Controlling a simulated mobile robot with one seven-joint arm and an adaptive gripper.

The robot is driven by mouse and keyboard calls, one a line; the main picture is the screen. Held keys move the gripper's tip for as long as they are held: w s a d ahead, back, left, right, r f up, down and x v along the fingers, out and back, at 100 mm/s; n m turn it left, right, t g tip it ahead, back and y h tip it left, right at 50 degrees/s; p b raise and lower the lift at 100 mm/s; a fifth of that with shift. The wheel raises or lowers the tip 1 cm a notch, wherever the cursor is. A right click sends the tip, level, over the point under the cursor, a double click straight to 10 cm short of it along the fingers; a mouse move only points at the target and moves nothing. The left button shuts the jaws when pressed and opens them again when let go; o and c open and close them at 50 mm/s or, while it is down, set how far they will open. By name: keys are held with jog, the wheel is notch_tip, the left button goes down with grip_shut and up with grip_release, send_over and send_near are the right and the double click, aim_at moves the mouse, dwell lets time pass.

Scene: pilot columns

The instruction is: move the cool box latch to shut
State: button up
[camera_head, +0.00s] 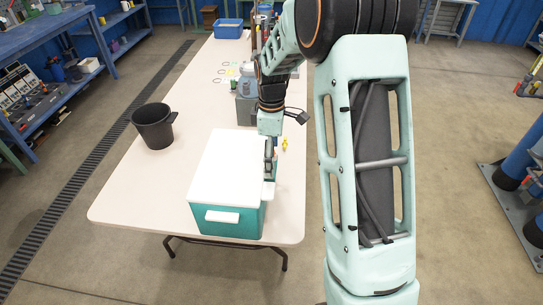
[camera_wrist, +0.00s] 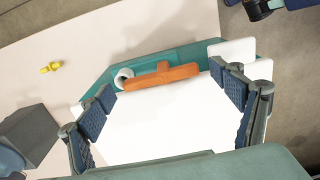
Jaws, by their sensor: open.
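The cool box (camera_head: 226,170) has a teal body and a white lid, and stands on the near end of the long table. In the wrist view the white lid (camera_wrist: 160,125) fills the middle. The orange latch (camera_wrist: 165,76) is a bar lying across the lid's edge by the teal side, with a white round piece at its left end. My gripper (camera_head: 269,160) is over the box's right edge. In the wrist view my gripper (camera_wrist: 161,84) is open, its fingers either side of the latch and apart from it. The latch cannot be made out in the head view.
A black bucket (camera_head: 154,126) stands on the table (camera_head: 120,205) left of the box. A small yellow item (camera_head: 285,144) lies right of the box, and a grey block (camera_head: 245,108) stands behind it. A blue bin (camera_head: 228,28) is at the far end. The table's front left is clear.

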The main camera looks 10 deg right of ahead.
jog(key=shift+c, duration=0.7)
jog(key=c, duration=1)
jog(key=shift+m, duration=0.3)
jog(key=m, duration=0.3)
jog(key=shift+d+b, duration=0.1)
jog(key=shift+b, duration=0.25)
jog(key=m, duration=0.5)
jog(key=shift+s+b, duration=0.1)
jog(key=shift+b, duration=0.2)
jog(key=m, duration=0.4)
jog(key=shift+s+d, duration=0.1)
jog(key=m, duration=0.5)
jog(key=shift+s, duration=0.1)
jog(key=shift+m, duration=0.3)
